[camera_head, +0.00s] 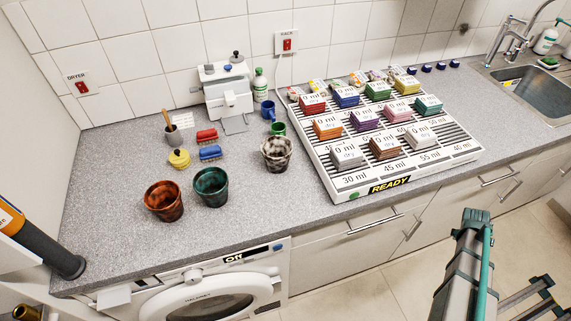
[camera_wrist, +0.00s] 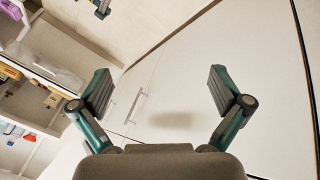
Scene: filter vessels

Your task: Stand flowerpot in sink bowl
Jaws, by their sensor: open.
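Three pots stand upright on the speckled grey counter in the head view: a reddish-brown pot (camera_head: 164,202), a dark green pot (camera_head: 210,188) beside it, and a mottled black-and-white pot (camera_head: 277,154) further right. I cannot tell which one the task calls the flowerpot. The grey metal sink bowl (camera_head: 536,88) is set in the counter at the far right, partly cut off by the frame edge. My gripper (camera_wrist: 160,88) is open and empty in the wrist view, facing pale cabinet fronts, with no pot between its fingers. In the head view, parts of my arm show at the lower right, away from the pots.
A large white slatted rack (camera_head: 335,186) with several labelled coloured stacks lies between the pots and sink. A tap (camera_head: 513,38) stands behind the bowl. The counter's front left is clear.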

